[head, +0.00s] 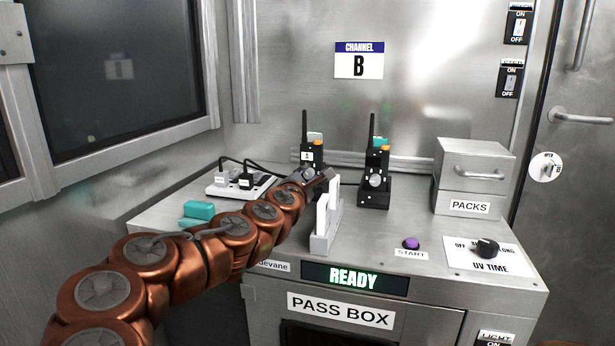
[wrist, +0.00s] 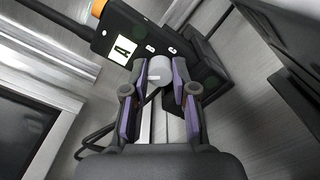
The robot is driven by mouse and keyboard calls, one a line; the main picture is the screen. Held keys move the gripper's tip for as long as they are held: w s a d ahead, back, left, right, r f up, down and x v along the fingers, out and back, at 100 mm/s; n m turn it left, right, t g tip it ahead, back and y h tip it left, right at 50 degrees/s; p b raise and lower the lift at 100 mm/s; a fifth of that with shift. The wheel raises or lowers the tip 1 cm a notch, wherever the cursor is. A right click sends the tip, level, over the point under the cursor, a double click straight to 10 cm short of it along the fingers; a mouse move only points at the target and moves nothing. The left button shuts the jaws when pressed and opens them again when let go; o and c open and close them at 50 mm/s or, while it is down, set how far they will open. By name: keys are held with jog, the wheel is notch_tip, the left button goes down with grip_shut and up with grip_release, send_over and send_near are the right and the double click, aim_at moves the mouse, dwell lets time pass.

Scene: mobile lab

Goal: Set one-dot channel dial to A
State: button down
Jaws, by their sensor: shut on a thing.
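Two black handheld radios with orange knobs stand upright at the back of the metal counter: a left radio (head: 311,149) and a right radio (head: 374,162). My gripper (head: 318,178) is at the front of the left radio. In the wrist view, my gripper (wrist: 162,82) is shut on its round grey dial (wrist: 158,70), purple-padded fingers on both sides. The dial has a short pale mark. The radio's small display (wrist: 122,50) reads A. The right radio's grey dial (head: 375,181) is free.
A white holder (head: 327,222) stands just right of my wrist. A power strip (head: 232,184) with plugs and a teal block (head: 199,210) lie left. A PACKS drawer box (head: 474,178) stands right. A wall sign (head: 359,61) reads CHANNEL B.

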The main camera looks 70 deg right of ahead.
jog(key=c, duration=0.9)
grip_release()
jog(key=shift+a, duration=1.05)
jog(key=shift+s+a, duration=0.2)
jog(key=shift+a, duration=1.25)
jog(key=shift+s+a, duration=0.15)
jog(key=shift+a, duration=1.3)
